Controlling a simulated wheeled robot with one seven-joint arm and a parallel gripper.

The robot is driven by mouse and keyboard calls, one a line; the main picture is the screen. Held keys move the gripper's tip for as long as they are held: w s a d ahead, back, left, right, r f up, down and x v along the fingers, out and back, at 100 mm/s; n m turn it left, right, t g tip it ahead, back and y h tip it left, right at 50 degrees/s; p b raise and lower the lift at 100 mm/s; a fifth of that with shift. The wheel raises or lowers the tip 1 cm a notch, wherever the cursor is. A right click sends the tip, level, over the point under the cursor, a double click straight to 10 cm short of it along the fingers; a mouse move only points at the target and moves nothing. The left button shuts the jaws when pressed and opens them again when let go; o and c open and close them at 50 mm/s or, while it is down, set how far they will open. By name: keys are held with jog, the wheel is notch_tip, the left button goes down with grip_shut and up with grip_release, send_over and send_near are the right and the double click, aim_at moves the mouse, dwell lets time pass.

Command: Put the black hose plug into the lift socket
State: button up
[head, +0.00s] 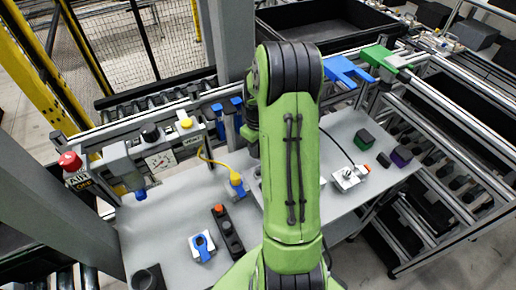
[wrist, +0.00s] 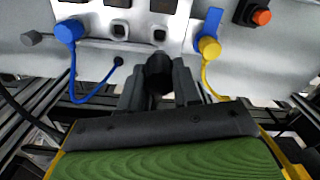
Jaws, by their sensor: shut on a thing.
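In the wrist view my gripper (wrist: 159,88) is shut on the black hose plug (wrist: 158,70). The plug sits between the fingers, its front end towards a pale panel. In the head view my green arm hides the gripper, the plug and the sockets.
In the wrist view a blue plug (wrist: 69,31) with a blue cord is left of the sockets, a yellow plug (wrist: 208,46) with a yellow cord right. In the head view a gauge (head: 160,162), a blue-handled valve (head: 202,245) and a red-buttoned box (head: 228,232) stand around the grey table.

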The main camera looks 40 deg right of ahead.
jog(key=shift+r+p, duration=1.55)
jog(key=shift+r, duration=1.05)
jog(key=shift+f, duration=0.1)
jog(key=shift+d, duration=0.1)
jog(key=s+d, duration=0.2)
jog(key=d, duration=0.5)
jog(key=shift+s+f, duration=0.1)
jog(key=shift+f+b, duration=4.95)
jog(key=shift+f, duration=1.05)
jog(key=shift+b, duration=0.3)
